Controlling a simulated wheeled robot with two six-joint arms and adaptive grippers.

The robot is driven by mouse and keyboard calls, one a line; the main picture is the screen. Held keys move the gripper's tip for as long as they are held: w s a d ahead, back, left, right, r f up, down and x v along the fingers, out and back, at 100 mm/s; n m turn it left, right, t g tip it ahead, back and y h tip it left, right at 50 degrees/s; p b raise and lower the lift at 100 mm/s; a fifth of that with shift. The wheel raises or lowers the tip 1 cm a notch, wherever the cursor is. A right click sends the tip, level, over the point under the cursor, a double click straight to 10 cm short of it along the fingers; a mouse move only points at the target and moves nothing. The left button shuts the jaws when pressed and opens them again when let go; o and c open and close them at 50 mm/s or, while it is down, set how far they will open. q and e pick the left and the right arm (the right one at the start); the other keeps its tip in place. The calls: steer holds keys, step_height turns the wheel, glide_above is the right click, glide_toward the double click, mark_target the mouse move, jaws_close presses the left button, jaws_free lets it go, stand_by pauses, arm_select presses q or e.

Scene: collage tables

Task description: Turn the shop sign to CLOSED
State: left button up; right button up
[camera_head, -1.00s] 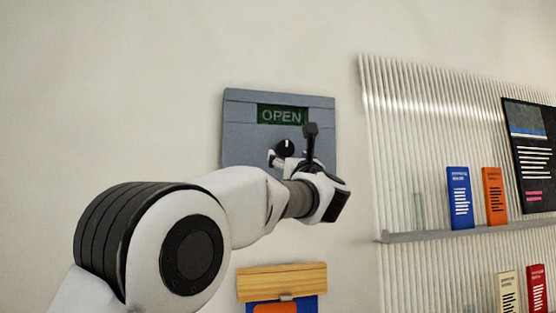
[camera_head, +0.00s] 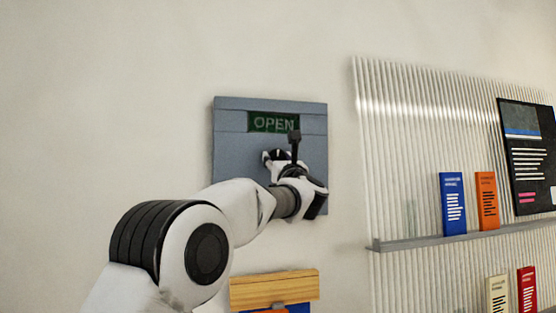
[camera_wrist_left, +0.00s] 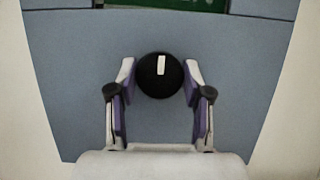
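The shop sign (camera_head: 230,150) is a blue-grey wall panel. Its green display window (camera_head: 273,122) reads OPEN in the head view. The round black knob (camera_wrist_left: 160,88) below the window carries a white pointer mark pointing nearly straight up. My left gripper (camera_wrist_left: 159,72) is open, with one finger on each side of the knob. Narrow gaps seem to remain between fingers and knob; contact cannot be told for certain. In the head view my left gripper (camera_head: 277,156) is in front of the panel and largely hides the knob. My right gripper is not in view.
A wooden block (camera_head: 275,289) with blue and orange items below it is under the panel. To the right, a ribbed wall panel (camera_head: 400,150) carries a shelf (camera_head: 460,237) with blue and orange booklets and a black poster (camera_head: 530,160). The wall left of the sign is bare.

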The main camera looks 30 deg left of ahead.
arm_select(q)
steer(key=shift+f, duration=0.15)
steer(key=m+t+h, duration=0.1)
steer(key=m, duration=0.3)
steer(key=m+t+h, duration=0.1)
steer(key=m+h, duration=0.1)
steer(key=m, duration=0.2)
steer(key=m+t+h+b, duration=0.1)
steer(key=m+h, duration=0.1)
steer(key=m, duration=0.2)
steer(key=shift+s+a+r, duration=0.1)
steer(key=shift+a+r, duration=0.05)
steer(key=shift+r, duration=0.1)
steer(key=m+h+p, duration=0.1)
steer(key=m, duration=0.2)
steer(key=shift+m+h, duration=0.3)
steer(key=shift+h, duration=0.1)
steer(key=m+h, duration=0.1)
steer(key=m, duration=0.2)
steer(key=shift+m+g, duration=0.4)
steer(key=shift+r+m+g+h, duration=0.15)
steer(key=shift+m+g+h, duration=0.3)
steer(key=shift+m, duration=0.95)
steer(key=shift+s, duration=0.1)
